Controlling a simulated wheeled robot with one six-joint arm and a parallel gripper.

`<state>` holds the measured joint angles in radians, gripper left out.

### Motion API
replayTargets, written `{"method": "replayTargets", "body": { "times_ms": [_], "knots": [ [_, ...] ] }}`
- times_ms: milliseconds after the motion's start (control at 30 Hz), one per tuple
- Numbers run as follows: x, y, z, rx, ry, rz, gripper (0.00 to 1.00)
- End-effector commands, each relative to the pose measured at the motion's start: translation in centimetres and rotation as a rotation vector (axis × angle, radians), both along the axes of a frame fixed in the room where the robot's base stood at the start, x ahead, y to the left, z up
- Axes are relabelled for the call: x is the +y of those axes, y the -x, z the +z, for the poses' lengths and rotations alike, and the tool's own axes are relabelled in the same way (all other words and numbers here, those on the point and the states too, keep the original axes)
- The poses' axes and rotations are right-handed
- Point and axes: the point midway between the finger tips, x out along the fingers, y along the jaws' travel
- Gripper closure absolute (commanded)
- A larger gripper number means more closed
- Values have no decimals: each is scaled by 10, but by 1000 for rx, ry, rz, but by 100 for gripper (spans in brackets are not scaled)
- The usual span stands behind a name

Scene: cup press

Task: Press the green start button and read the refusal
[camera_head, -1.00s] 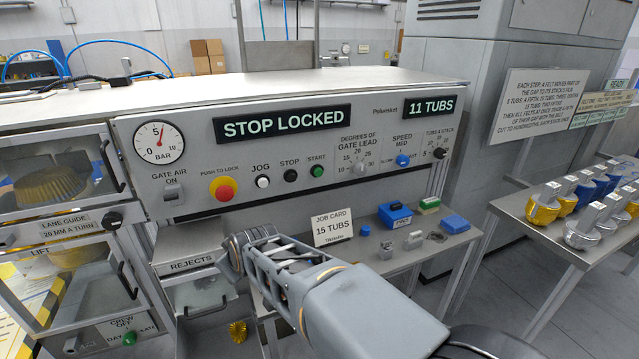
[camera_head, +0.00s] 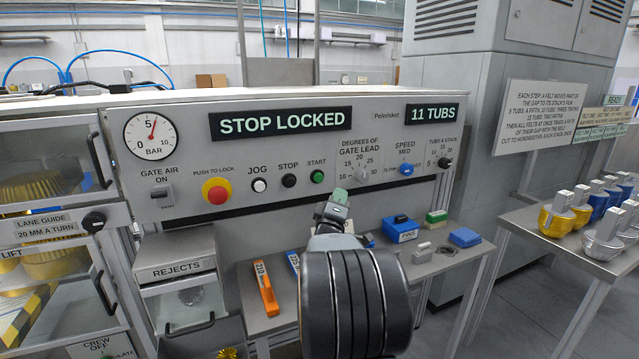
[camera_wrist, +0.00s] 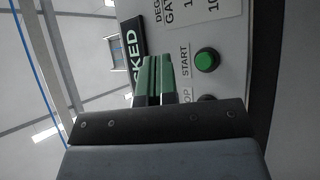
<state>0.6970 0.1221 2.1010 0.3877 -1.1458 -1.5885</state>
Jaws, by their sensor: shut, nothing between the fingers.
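The green START button (camera_head: 317,176) sits on the grey panel, right of the black STOP button (camera_head: 289,181); START also shows in the wrist view (camera_wrist: 207,60). My gripper (camera_head: 339,196) is in front of the panel, just right of and below START in the head view. In the wrist view its green-tipped fingers (camera_wrist: 158,75) are side by side, shut and empty, with START beside them, apart in the picture. The left display (camera_head: 281,122) reads "STOP LOCKED"; the right display (camera_head: 432,113) reads "11 TUBS". The red push-to-lock button (camera_head: 216,191) is on a yellow collar.
The white JOG button (camera_head: 259,185), gate lead knob (camera_head: 360,177) and blue speed knob (camera_head: 406,169) are nearby on the panel. An orange tool (camera_head: 265,289) and blue blocks (camera_head: 464,237) lie on the shelf below. A side table (camera_head: 588,262) with tubs stands right.

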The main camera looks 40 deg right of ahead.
Motion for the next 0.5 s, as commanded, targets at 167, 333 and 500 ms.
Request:
{"method": "replayTargets", "body": {
  "times_ms": [167, 333, 500],
  "knots": [
    [0, 0, 0, -1, -1, 3, 100],
    [-1, -5, 1, 0, -3, 4, 100],
    [-7, -20, 2, 0, -3, 6, 100]
  ]
}}
